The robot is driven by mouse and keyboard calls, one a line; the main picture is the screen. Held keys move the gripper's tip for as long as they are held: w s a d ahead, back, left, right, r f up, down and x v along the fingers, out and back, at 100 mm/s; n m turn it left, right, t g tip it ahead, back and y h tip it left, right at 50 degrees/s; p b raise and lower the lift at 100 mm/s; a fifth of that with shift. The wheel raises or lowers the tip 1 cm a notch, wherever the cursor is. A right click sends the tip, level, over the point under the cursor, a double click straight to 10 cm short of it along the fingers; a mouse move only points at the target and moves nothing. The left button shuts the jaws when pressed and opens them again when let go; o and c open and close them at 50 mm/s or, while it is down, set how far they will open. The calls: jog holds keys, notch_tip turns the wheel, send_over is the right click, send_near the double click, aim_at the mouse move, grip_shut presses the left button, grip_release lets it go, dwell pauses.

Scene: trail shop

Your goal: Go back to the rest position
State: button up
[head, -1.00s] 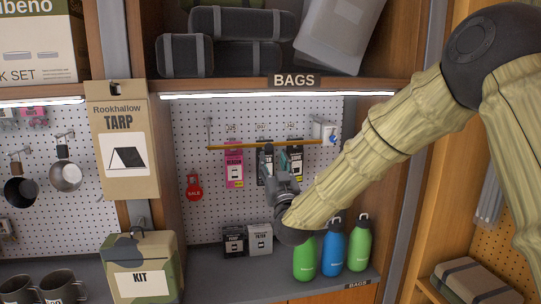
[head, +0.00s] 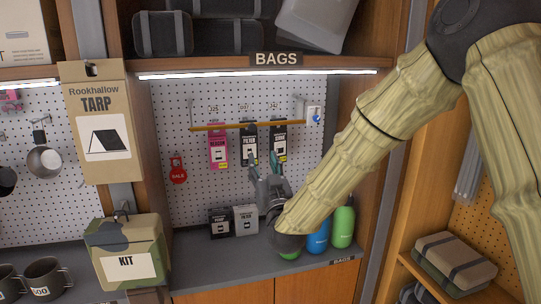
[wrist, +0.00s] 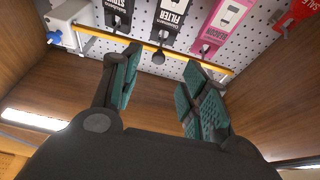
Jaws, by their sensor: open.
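My gripper (head: 264,170) is in front of the pegboard in the middle bay, below the hanging packs. In the wrist view my gripper (wrist: 157,85) has its two green-padded fingers apart with nothing between them. A pink pack (head: 218,146), a dark filter pack (head: 249,143) and another dark pack (head: 279,142) hang from the yellow-edged rail (head: 235,125). The lower part of the filter pack is close behind the fingertips in the head view; I cannot tell the exact gap.
Blue (head: 318,238) and green (head: 342,226) bottles stand right of my gripper on the shelf; another green one is mostly hidden behind it. Small black (head: 220,223) and grey (head: 245,220) boxes stand left. A wooden divider (head: 380,180) is at right.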

jog(key=s+d+f+g+h, duration=0.1)
jog(key=s+d+f+g, duration=0.15)
jog(key=f, duration=0.85)
jog(key=s+d+f+g+h, duration=0.1)
jog(key=d+f+g, duration=0.2)
jog(key=f, duration=0.8)
jog(key=s+d+f+m+g+h, duration=0.15)
jog(key=s+d+f, duration=0.3)
jog(key=f, duration=0.55)
jog(key=s+d+f+g, duration=0.3)
jog(key=s+f, duration=0.3)
jog(key=f, duration=0.5)
jog(key=s+d+f+m+g+h+b, duration=0.1)
jog(key=s+d+f+g, duration=0.25)
jog(key=s+f, duration=0.45)
jog(key=s+d+f+g+h, duration=0.1)
jog(key=s+d+f+g, duration=0.2)
jog(key=s+d+f, duration=0.5)
jog(key=s+d+f+g, duration=0.1)
jog(key=s+d+g, duration=0.1)
jog(key=s, duration=0.8)
jog(key=s+d+f+m+g+h, duration=0.1)
jog(key=s+d+f+g, duration=0.1)
jog(key=s, duration=0.8)
jog(key=shift+s+b, duration=0.3)
jog(key=shift+b, duration=0.1)
jog(key=shift+m+g, duration=0.25)
jog(key=shift+c, duration=0.2)
